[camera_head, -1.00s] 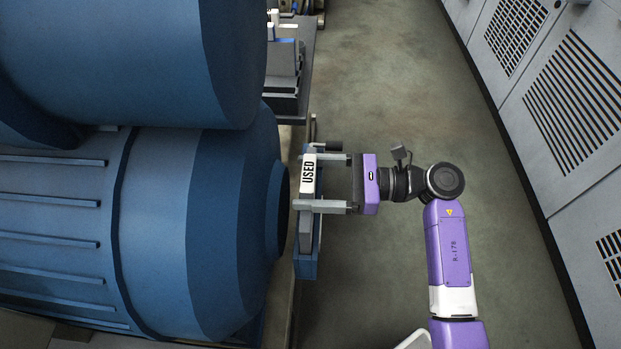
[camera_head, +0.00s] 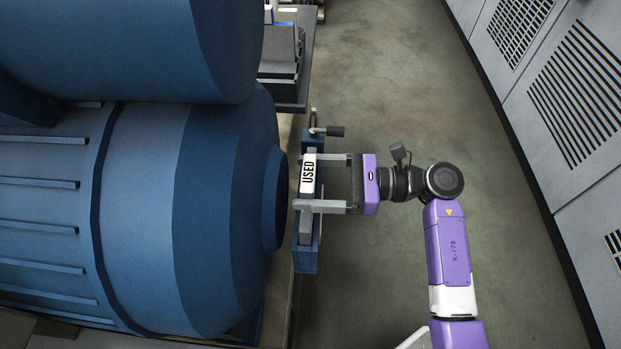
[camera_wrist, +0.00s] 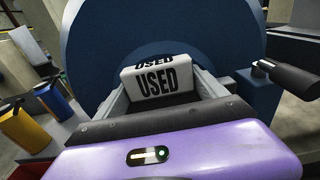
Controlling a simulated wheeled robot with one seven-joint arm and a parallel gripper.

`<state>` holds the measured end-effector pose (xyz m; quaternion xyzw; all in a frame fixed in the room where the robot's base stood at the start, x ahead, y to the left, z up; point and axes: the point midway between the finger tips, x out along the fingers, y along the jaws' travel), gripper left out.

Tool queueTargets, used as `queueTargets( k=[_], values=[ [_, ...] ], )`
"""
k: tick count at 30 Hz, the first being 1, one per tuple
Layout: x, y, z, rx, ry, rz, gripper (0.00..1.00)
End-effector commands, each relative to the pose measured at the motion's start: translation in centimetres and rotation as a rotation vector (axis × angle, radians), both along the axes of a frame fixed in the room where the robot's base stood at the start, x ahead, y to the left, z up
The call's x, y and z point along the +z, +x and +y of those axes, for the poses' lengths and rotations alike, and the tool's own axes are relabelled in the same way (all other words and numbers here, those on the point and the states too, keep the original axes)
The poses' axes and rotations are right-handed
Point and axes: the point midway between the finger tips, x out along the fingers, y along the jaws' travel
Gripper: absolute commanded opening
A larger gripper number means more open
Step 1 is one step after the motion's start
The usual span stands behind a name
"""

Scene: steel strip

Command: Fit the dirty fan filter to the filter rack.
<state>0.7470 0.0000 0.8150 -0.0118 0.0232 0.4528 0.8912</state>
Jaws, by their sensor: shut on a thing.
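The large blue motor (camera_head: 130,190) fills the left. The black lever handle (camera_head: 335,131) sticks out close to my gripper. Floor is free between the bench and the grey cabinets (camera_head: 570,120).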

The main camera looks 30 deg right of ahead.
Motion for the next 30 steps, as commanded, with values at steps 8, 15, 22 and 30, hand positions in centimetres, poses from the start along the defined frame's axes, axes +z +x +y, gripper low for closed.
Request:
queueTargets(
  k=[8, 15, 22, 30],
  values=[
    [0.1, 0.0, 0.0, 0.000, 0.000, -0.001, 1.00],
    [0.0, -0.2, -0.3, -0.001, 0.000, 0.000, 1.00],
    [0.2, -2.0, -2.9, -0.004, -0.002, 0.000, 1.00],
    [0.4, -4.1, -5.8, -0.002, 0.000, 0.000, 1.00]
  ],
)
